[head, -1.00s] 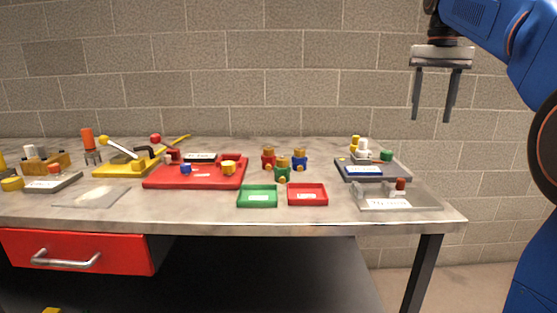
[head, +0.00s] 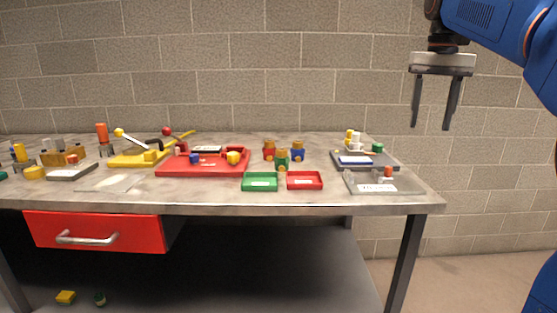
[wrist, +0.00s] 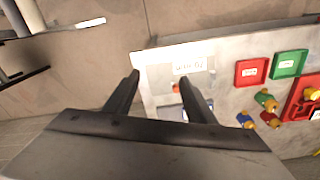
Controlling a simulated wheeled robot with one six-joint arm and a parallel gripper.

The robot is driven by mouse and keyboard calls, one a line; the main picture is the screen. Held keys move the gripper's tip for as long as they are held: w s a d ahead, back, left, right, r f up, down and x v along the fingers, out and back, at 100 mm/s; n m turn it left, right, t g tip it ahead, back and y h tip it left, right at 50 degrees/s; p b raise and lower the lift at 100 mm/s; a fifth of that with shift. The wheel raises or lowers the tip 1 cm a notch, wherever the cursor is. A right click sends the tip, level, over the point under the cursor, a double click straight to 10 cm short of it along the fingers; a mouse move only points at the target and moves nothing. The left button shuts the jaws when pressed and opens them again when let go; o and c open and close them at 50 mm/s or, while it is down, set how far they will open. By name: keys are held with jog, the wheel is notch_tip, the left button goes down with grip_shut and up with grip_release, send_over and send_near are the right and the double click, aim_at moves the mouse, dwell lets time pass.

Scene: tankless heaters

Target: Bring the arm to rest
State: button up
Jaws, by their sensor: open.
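My gripper (head: 432,103) hangs at the upper right of the head view, with its two fingers pointing down and spread apart. It is open and nothing shows between the fingers. It is well above the level of the workbench (head: 230,205) and beside its right end in the picture. My blue arm comes in from the top right corner. In the wrist view my gripper (wrist: 160,90) is also open, and the bench's right end lies beyond the fingertips.
A green tray (head: 260,181) and a red tray (head: 304,180) lie near the front edge. A red board (head: 205,162) and a grey board (head: 365,159) hold parts. A red drawer (head: 100,231) hangs below. The air around my gripper is clear.

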jog(key=s+a+f+n+t, duration=0.1)
jog(key=s+a+f, duration=0.1)
jog(key=s+f, duration=0.7)
jog(key=s+a+f+n+t, duration=0.1)
jog(key=s+a+f+t, duration=0.1)
jog(key=s+f, duration=0.7)
jog(key=s+a+f+n+t, duration=0.1)
jog(key=s+a+f, duration=0.2)
jog(key=s+f, duration=0.6)
notch_tip(320, 180, down, 8)
jog(key=shift+a+f+n, duration=0.1)
jog(key=shift+a+n, duration=0.15)
jog(key=shift+n, duration=0.05)
jog(key=shift+o, duration=0.6)
